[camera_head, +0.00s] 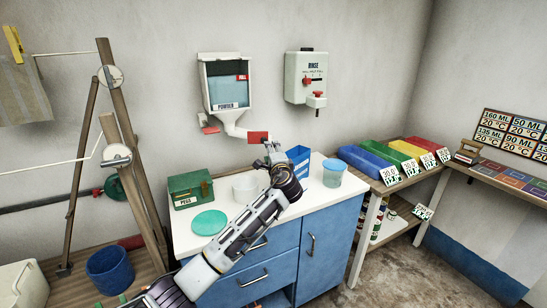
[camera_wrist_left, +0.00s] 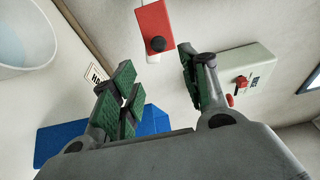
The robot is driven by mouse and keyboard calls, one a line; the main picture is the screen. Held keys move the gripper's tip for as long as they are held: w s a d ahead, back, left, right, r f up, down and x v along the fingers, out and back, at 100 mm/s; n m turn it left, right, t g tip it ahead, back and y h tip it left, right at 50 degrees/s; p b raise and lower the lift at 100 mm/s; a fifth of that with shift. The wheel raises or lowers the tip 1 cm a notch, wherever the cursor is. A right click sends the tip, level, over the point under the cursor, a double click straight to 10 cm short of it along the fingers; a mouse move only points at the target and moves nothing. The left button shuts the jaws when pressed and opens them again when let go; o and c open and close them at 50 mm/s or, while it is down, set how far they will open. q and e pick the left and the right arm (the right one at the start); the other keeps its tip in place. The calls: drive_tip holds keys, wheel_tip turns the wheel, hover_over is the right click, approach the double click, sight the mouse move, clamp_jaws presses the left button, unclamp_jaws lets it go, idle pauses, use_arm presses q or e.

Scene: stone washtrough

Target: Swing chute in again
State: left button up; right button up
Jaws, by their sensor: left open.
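The powder dispenser (camera_head: 226,90) hangs on the wall, with a window of blue powder and a red label. Its white chute (camera_head: 235,128) slopes down to the right from its underside. A red plate (camera_head: 257,137) is by the chute's lower end; in the left wrist view the red plate (camera_wrist_left: 154,22) carries a black knob (camera_wrist_left: 157,44). My left gripper (camera_head: 270,150) is just below and right of the plate. In the wrist view the left gripper (camera_wrist_left: 158,85) has its jaws apart, with nothing between them and the plate beyond their tips. My right gripper is not visible.
A rinse dispenser (camera_head: 306,78) is on the wall to the right. On the white counter are a green pegs box (camera_head: 192,190), a green disc (camera_head: 209,222), a white tub (camera_head: 247,188), a blue box (camera_head: 298,160) and a bluish cup (camera_head: 334,171). A wooden frame (camera_head: 125,130) stands left.

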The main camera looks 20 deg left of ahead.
use_arm(q)
drive_tip(key=shift+v, duration=1.4)
